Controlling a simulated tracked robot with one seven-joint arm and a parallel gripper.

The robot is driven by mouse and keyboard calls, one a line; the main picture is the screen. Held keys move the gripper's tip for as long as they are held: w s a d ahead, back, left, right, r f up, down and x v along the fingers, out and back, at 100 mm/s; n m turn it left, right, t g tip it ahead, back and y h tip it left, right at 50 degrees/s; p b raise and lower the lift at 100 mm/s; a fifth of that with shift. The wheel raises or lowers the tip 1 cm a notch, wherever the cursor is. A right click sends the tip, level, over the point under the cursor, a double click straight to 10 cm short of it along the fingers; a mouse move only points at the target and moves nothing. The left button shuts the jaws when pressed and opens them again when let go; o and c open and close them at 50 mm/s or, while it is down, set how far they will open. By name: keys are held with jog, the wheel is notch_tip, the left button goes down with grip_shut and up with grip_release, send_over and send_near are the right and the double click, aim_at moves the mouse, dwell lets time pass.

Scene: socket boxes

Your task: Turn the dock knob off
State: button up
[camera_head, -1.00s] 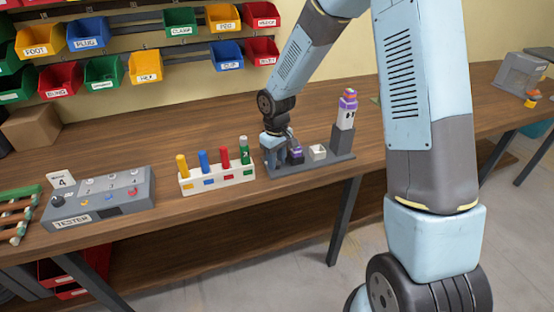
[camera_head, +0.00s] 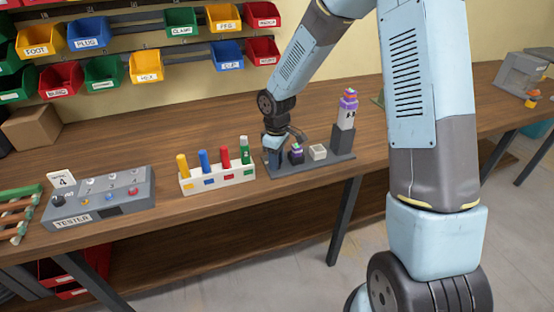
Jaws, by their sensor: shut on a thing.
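The dock (camera_head: 335,158) is a dark grey base on the workbench, in the middle of the head view. It bears a small black-and-purple piece (camera_head: 296,154), a pale square block (camera_head: 318,152) and a grey post with a white-and-purple piece (camera_head: 347,108) on top. My gripper (camera_head: 275,158) points down at the dock's left end, left of the black-and-purple piece. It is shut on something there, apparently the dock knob. The knob itself is hidden by the gripper, so its setting cannot be seen.
A white rack (camera_head: 218,181) with several coloured pegs stands close left of the dock. The grey tester box (camera_head: 98,202) is further left. Labelled bins hang on the wall behind. The bench behind the dock is clear.

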jog(key=shift+d, duration=0.15)
jog(key=o, duration=1.1)
jog(key=shift+c, duration=0.2)
jog(key=shift+r, duration=0.1)
notch_tip(320, 180, up, 13)
jog(key=shift+r, duration=0.2)
jog(key=s+d+r+m+t, duration=0.3)
jog(key=s+d+r+m, duration=0.3)
jog(key=s+d+r, duration=0.6)
jog(key=s+d+r+m+t, duration=0.1)
jog(key=s+d+r+m, duration=0.1)
jog(key=s, duration=0.5)
jog(key=s+d+r+m+t, duration=0.1)
jog(key=s+d+r+m, duration=0.2)
jog(key=s, duration=0.4)
jog(key=shift+d+r+m+t, duration=0.2)
jog(key=shift+d+m+t, duration=0.1)
jog(key=shift+d+m, duration=0.45)
